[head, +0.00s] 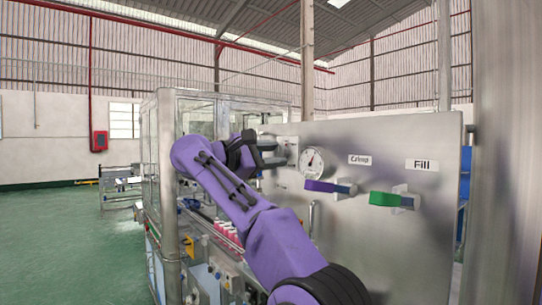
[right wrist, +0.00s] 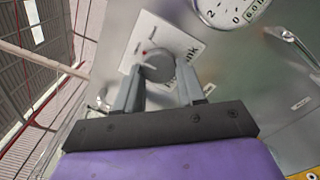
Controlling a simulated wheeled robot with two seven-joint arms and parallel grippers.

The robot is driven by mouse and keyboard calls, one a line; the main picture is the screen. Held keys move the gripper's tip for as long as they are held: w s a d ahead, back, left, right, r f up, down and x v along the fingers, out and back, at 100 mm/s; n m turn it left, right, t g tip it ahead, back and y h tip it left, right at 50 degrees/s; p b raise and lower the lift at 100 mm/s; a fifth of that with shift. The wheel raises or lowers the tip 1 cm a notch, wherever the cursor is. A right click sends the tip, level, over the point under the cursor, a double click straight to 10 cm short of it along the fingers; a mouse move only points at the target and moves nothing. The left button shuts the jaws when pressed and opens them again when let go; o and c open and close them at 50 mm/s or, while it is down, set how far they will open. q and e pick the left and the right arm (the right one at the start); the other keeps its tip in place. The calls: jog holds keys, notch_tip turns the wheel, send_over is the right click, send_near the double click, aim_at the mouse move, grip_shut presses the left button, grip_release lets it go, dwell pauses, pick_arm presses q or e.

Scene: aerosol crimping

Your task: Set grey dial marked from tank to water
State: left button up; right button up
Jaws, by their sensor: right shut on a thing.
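The grey dial (right wrist: 157,66) is round and sits on a white label plate (right wrist: 184,42) on the metal panel. A red mark shows near its edge, and part of the word "tank" is readable beside it. My right gripper (right wrist: 158,84) has its two fingers on either side of the dial and is shut on it. In the head view my right gripper (head: 264,158) is at the panel, left of the round gauge, and the arm hides most of the dial. The word "water" is not readable. My left gripper is not in view.
A round gauge (head: 312,162) is right of the dial. Further right are a purple-handled lever (head: 322,186) under "Crimp" and a green-handled lever (head: 384,199) under "Fill". A metal handle (head: 312,218) stands out below the gauge.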

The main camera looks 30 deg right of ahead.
jog(key=o, duration=0.9)
jog(key=shift+r, duration=0.2)
jog(key=shift+o, duration=0.8)
jog(key=shift+d+f, duration=0.1)
jog(key=shift+d, duration=0.05)
jog(key=s+a+p, duration=0.1)
jog(key=a+p, duration=0.1)
jog(key=a, duration=0.8)
jog(key=shift+a, duration=0.25)
